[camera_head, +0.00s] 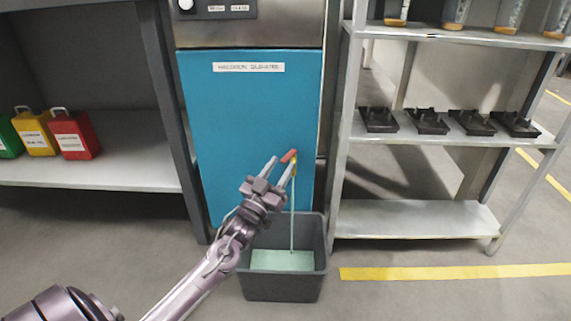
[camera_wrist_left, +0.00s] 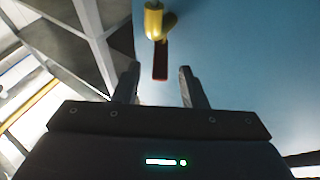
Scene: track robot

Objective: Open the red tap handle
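The red tap handle (camera_head: 289,156) sits at the lower right of the blue panel (camera_head: 240,120), beside a yellow tap body (camera_head: 294,164). In the left wrist view the red handle (camera_wrist_left: 160,62) hangs from the yellow tap (camera_wrist_left: 154,20). My left gripper (camera_head: 281,166) is open at the handle; its fingers stand either side of the handle's lower end in the wrist view (camera_wrist_left: 159,78), with gaps on both sides. I cannot tell whether the handle's end is between the fingertips or just beyond them. My right gripper is not in view.
A grey bin (camera_head: 283,286) stands below the tap, with pale green liquid (camera_head: 283,261) in it. A thin pale green stream (camera_head: 292,215) runs down from the tap. A metal shelf (camera_head: 415,215) stands close on the right; a shelf with coloured canisters (camera_head: 73,135) is left.

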